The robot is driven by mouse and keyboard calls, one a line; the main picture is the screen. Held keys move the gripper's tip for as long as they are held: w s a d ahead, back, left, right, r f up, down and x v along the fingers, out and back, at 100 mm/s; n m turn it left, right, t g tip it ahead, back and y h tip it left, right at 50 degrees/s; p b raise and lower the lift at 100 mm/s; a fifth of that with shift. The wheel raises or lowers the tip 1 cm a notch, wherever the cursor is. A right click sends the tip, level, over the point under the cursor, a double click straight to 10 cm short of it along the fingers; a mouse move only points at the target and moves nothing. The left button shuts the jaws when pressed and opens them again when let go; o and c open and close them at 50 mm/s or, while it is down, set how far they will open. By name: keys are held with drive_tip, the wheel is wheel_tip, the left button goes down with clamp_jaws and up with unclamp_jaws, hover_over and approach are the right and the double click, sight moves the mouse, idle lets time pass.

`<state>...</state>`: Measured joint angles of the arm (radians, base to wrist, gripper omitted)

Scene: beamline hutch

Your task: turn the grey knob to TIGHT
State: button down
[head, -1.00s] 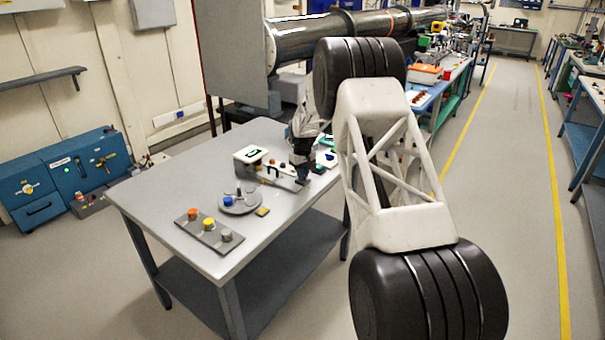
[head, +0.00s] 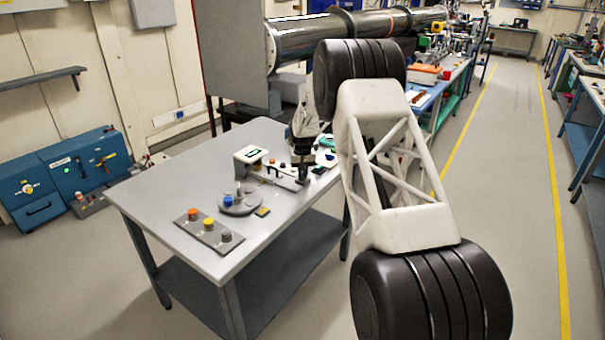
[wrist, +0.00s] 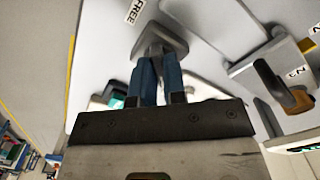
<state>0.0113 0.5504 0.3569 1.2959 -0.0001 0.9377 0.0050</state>
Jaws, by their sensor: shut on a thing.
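A grey knob (wrist: 160,42) with a flat, squarish base shows at the top middle of the wrist view, on a pale grey surface. A FREE label (wrist: 134,11) lies just to its upper left; I see no TIGHT label. My gripper (wrist: 158,62) is shut on the grey knob, with its blue fingers on either side of it. In the head view my gripper (head: 303,174) points down at the right part of the grey table (head: 165,200), beside a low fixture (head: 285,179). The knob cannot be made out there.
A black handle with an orange end (wrist: 285,88) stands to the right in the wrist view. On the table are a round plate (head: 240,207) with a blue piece and a strip (head: 208,233) with orange, yellow and grey caps. The front left tabletop is clear.

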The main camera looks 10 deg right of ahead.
drive_tip(key=c, duration=1.2)
unclamp_jaws()
drive_tip(key=shift+r, duration=3.85)
